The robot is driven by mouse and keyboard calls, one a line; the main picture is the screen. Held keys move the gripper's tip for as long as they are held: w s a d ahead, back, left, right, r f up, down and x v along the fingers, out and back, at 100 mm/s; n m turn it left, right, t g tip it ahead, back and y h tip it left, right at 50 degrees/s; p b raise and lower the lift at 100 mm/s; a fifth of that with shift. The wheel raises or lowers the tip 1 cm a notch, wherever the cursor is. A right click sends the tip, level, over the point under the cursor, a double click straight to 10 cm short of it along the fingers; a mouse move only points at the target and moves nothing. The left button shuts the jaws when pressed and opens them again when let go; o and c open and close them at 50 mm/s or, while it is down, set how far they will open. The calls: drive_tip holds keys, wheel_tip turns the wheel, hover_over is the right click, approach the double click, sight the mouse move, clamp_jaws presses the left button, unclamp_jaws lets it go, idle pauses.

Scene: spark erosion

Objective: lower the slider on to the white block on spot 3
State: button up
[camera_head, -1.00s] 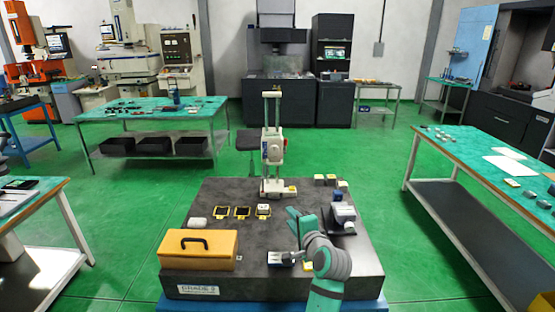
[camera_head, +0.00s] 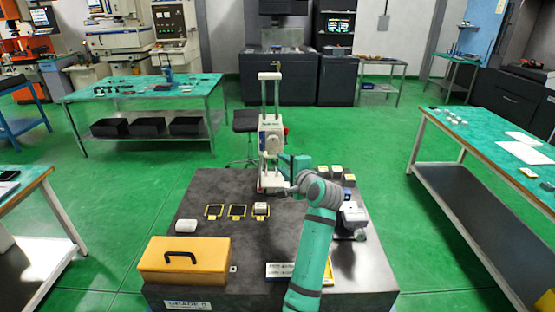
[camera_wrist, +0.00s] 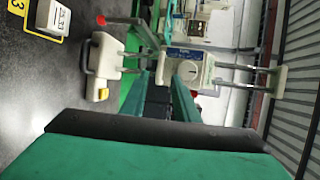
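The measuring stand (camera_head: 271,185) stands upright behind the row of marked spots. Its white slider (camera_head: 270,138) sits partway up the two columns, well above the slab; its round face also shows in the wrist view (camera_wrist: 187,74). The white block (camera_head: 261,208) lies on spot 3, the right-hand yellow-framed spot; the block (camera_wrist: 53,17) and the figure 3 show at the wrist view's upper left. My gripper (camera_head: 287,168) is just right of the stand, lower than the slider. In the wrist view its fingers (camera_wrist: 160,88) are apart with nothing visible held between them.
Two empty framed spots (camera_head: 226,211) and a white piece (camera_head: 186,226) lie to the left. A yellow case (camera_head: 187,259) occupies the front left. Small yellow-and-white blocks (camera_head: 336,172) and a grey device (camera_head: 354,216) stand on the right.

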sight(275, 157)
drive_tip(key=shift+x, duration=2.75)
